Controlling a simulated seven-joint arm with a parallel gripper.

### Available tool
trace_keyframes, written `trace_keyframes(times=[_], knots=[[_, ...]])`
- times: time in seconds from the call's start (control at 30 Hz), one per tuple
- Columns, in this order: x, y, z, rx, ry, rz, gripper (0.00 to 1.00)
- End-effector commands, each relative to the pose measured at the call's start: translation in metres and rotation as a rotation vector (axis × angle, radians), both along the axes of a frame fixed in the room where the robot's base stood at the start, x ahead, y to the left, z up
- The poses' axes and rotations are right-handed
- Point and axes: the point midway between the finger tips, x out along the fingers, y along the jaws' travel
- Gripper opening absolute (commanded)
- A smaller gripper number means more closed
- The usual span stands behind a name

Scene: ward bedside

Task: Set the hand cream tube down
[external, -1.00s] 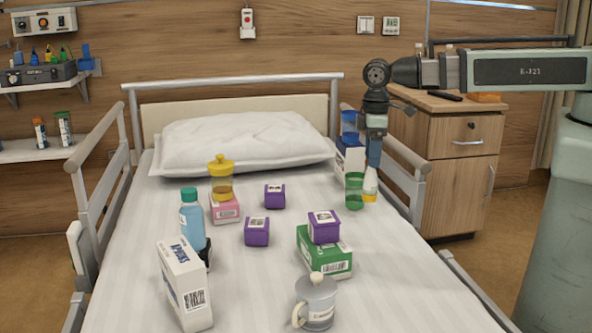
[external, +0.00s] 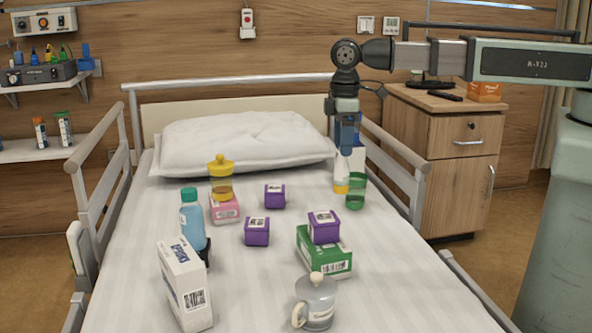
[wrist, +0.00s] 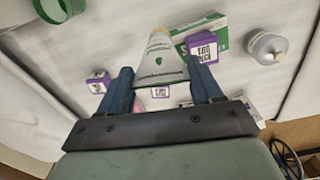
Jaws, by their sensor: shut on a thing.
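The hand cream tube (external: 342,170) is white with a yellow cap at its lower end. It hangs upright, cap down, from my gripper (external: 346,146), over the far right of the bed near the pillow. In the wrist view the tube (wrist: 160,62) sits between the two blue fingers of my gripper (wrist: 164,78), which is shut on its wide end. The cap is just left of a green cup (external: 355,191). I cannot tell whether the cap touches the sheet.
Purple cubes (external: 274,196) (external: 257,231), a green box (external: 338,260) with a purple cube (external: 323,227) on top, and a grey mug (external: 317,302) stand nearer. The sheet's right side is clear.

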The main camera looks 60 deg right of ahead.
Motion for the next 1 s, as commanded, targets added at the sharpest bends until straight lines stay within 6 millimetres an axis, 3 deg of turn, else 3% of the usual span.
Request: trace_keyframes(times=[0.03, 0.3, 0.7, 0.8, 1.0], knots=[[0.011, 0.024, 0.0, 0.0, 0.0, 0.029, 0.18], [0.03, 0.136, 0.0, 0.001, -0.001, 0.171, 0.18], [0.02, 0.31, 0.0, 0.001, -0.001, 0.375, 0.18], [0.012, 0.347, 0.0, 0.001, -0.001, 0.417, 0.18], [-0.003, 0.395, 0.0, 0.001, -0.001, 0.473, 0.18]])
